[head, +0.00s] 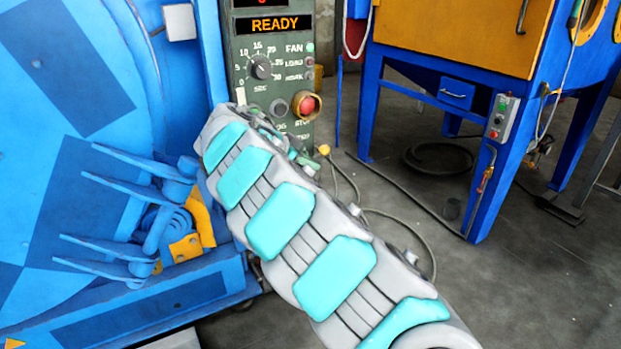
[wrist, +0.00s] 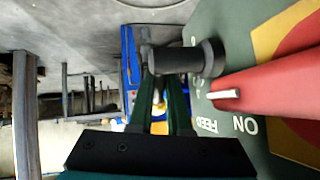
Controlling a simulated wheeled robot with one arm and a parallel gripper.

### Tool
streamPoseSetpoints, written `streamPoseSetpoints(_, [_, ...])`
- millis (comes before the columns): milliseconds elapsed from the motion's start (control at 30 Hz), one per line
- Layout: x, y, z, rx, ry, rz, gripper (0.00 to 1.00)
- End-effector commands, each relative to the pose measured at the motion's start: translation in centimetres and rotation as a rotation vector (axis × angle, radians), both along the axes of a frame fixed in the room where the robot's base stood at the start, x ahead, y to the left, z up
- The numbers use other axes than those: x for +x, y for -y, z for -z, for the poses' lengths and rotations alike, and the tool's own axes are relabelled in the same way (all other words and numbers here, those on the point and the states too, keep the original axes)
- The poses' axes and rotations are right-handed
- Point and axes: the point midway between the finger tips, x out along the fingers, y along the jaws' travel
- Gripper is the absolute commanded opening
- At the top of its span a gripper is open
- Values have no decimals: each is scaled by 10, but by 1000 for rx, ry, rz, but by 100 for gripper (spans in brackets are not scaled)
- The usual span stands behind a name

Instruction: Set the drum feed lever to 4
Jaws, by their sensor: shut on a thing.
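In the wrist view my gripper (wrist: 155,76) has its two dark green fingers close together at the black drum feed lever (wrist: 182,59). The fingers are shut on the lever's outer end. The lever sticks out from the green panel (wrist: 205,20) beside an upside-down FEED label (wrist: 207,126). The scale numbers around the lever are not readable, so I cannot tell its setting. In the head view my arm covers the lower part of the control panel (head: 240,55), and the lever and my fingertips are hidden behind it.
The head view shows a dial (head: 260,67), a red stop button (head: 306,104) and the blue drum machine (head: 60,150) at left. A blue-and-orange cabinet (head: 455,40) stands right; floor between is mostly clear.

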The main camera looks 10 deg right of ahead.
Motion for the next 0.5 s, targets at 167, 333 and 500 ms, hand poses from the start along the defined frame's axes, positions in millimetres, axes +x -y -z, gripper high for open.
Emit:
streamPoseSetpoints(167, [0, -2, 2, -76, 25, -2, 0])
streamPoseSetpoints(333, [0, -2, -2, -113, 36, 0, 0])
streamPoseSetpoints(500, [-1, -2, -4, -127, 40, 0, 0])
